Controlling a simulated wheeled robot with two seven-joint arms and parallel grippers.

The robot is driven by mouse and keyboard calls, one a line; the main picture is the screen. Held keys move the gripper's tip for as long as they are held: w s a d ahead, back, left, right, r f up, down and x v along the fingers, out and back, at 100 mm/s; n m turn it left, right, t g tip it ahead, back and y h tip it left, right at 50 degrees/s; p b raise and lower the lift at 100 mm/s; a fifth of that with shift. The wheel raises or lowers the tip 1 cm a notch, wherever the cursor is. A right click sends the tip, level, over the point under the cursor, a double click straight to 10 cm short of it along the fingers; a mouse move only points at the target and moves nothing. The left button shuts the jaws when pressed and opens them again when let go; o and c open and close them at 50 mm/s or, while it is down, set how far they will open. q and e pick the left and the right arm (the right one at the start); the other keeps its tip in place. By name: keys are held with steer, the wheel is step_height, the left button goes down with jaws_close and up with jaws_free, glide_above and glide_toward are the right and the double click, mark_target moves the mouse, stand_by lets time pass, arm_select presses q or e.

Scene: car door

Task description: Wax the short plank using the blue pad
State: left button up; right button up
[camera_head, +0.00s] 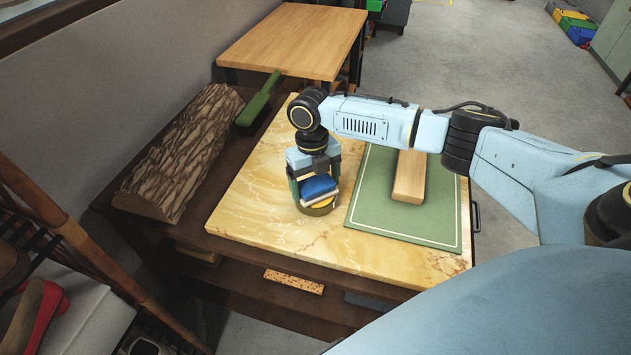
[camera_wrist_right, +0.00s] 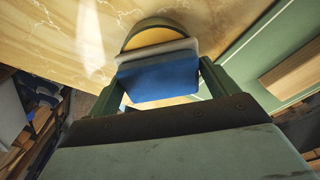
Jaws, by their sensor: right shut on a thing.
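The short plank (camera_head: 409,178) is a light wooden board lying on a green mat (camera_head: 375,222) on the marble-like tabletop. It also shows at the right edge of the right wrist view (camera_wrist_right: 292,72). My right gripper (camera_head: 314,186) is shut on the blue pad (camera_head: 319,186), which has a pale layer beneath its blue top. The blue pad (camera_wrist_right: 158,78) sits between the two green fingers in the right wrist view. A round tin with yellowish contents (camera_head: 318,208) is directly under the pad. I cannot tell whether the pad touches the contents. My left gripper is not in view.
A bark-covered log (camera_head: 183,150) and a green-handled brush (camera_head: 258,100) lie left of the marble top (camera_head: 262,218). A wooden table (camera_head: 295,40) stands behind. A cork-like block (camera_head: 293,281) is on the shelf below. The marble's front left area is clear.

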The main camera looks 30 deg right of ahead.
mark_target(317, 184)
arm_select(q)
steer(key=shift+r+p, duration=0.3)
arm_select(e)
steer(key=shift+s+f, duration=0.1)
steer(key=shift+f, duration=0.1)
stand_by(1.1)
steer(key=shift+r+p, duration=0.7)
steer(key=shift+r, duration=0.05)
steer(key=shift+r+p, duration=0.95)
steer(key=shift+p, duration=0.05)
steer(key=shift+r+p, duration=0.95)
steer(key=shift+r, duration=0.05)
steer(key=shift+r+p, duration=0.8)
steer(key=shift+p, duration=0.05)
steer(key=shift+r, duration=0.15)
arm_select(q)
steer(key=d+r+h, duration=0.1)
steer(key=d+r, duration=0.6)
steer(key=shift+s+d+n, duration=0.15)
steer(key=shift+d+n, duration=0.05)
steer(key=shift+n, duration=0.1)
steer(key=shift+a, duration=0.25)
